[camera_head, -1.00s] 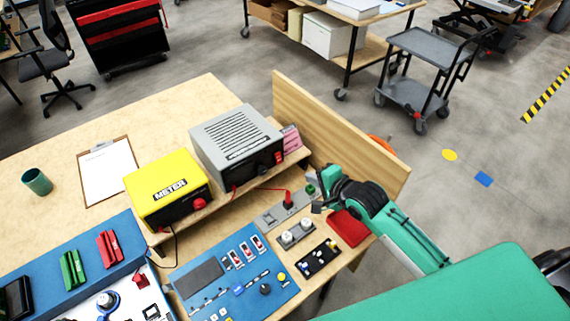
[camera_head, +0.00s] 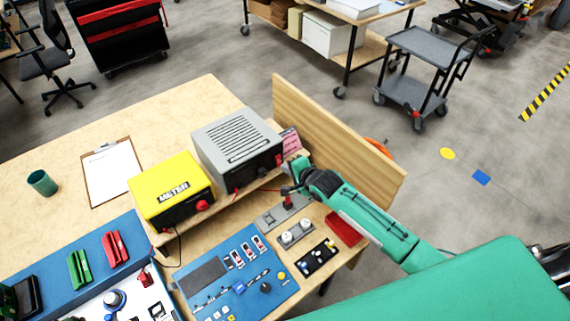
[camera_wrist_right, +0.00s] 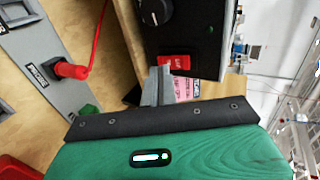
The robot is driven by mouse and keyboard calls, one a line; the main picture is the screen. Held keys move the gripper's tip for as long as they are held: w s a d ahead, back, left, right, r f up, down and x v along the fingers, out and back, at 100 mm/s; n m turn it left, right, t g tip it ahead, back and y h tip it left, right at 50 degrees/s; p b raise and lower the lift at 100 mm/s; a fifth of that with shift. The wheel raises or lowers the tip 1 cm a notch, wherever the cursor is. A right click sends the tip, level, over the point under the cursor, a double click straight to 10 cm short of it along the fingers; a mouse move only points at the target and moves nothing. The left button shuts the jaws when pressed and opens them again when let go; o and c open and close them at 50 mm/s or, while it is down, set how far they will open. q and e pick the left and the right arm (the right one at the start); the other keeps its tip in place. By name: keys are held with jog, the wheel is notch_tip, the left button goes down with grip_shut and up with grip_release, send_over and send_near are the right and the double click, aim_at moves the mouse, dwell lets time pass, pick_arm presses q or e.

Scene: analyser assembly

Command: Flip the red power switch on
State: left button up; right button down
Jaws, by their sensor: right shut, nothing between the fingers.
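The grey power unit (camera_head: 237,138) sits on the wooden shelf. Its black front panel (camera_wrist_right: 192,28) fills the upper middle of the right wrist view, with the red power switch (camera_wrist_right: 177,61) at its lower edge. The switch shows small beside my gripper in the head view (camera_head: 279,158). My right gripper (camera_wrist_right: 157,74) is shut and empty, its fingertips right at the switch and overlapping its edge in the picture. I cannot tell whether they touch it or which way the switch is set. My left gripper is not in view.
A red plug (camera_wrist_right: 70,70) with a red cable stands on a grey strip below the shelf. A pink label (camera_head: 290,140) stands beside the unit. The yellow meter (camera_head: 172,188) is to its left. A wooden side board (camera_head: 335,140) stands behind my right arm.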

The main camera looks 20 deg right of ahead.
jog(key=shift+w+a+f, duration=0.2)
jog(key=shift+w+a, duration=0.05)
jog(key=shift+w, duration=0.4)
jog(key=shift+w+a+f+t+b, duration=0.1)
jog(key=shift+w+t+b, duration=0.1)
jog(key=shift+t+b, duration=0.35)
jog(key=shift+w+r+p, duration=0.1)
jog(key=shift+r+p, duration=0.75)
jog(key=shift+r, duration=0.1)
jog(key=shift+f, duration=0.1)
